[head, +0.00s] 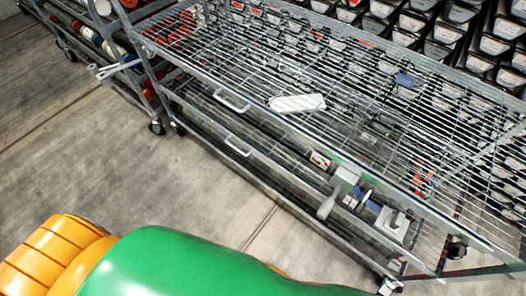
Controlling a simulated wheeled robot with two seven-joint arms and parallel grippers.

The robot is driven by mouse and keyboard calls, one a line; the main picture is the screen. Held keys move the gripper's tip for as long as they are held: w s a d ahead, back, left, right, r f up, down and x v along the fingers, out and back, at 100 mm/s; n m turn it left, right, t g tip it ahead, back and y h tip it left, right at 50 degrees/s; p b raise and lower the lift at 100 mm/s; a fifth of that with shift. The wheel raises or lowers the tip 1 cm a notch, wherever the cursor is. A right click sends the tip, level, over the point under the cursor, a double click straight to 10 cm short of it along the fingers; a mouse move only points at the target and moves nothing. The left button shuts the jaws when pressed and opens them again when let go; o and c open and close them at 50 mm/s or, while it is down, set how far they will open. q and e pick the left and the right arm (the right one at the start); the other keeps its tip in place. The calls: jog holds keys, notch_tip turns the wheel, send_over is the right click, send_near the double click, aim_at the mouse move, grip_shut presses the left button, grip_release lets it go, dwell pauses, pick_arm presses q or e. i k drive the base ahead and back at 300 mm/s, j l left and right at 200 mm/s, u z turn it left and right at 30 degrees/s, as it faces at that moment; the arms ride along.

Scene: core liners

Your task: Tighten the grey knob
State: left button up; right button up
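The likeliest match for the grey knob is a pale grey block (347,177) with a stubby grey lever (326,207) hanging from it, at the front edge of the wire cart (230,62). It is small, and I cannot tell whether it is the knob or how tight it is. A second pale grey fitting (391,223) sits to its right, lower along the same edge. I make out neither of my grippers.
A pale striped piece (298,103) lies on the cart's top wire shelf. Many dark bins (455,38) with pale contents stand behind. Another rack (92,38) holds red and white rolls at upper left. The concrete floor (80,150) in front of the cart is clear.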

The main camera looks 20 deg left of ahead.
aim_at(393, 264)
jog(key=l+z, duration=0.15)
jog(key=z, duration=1.55)
jog(key=k+l, duration=0.05)
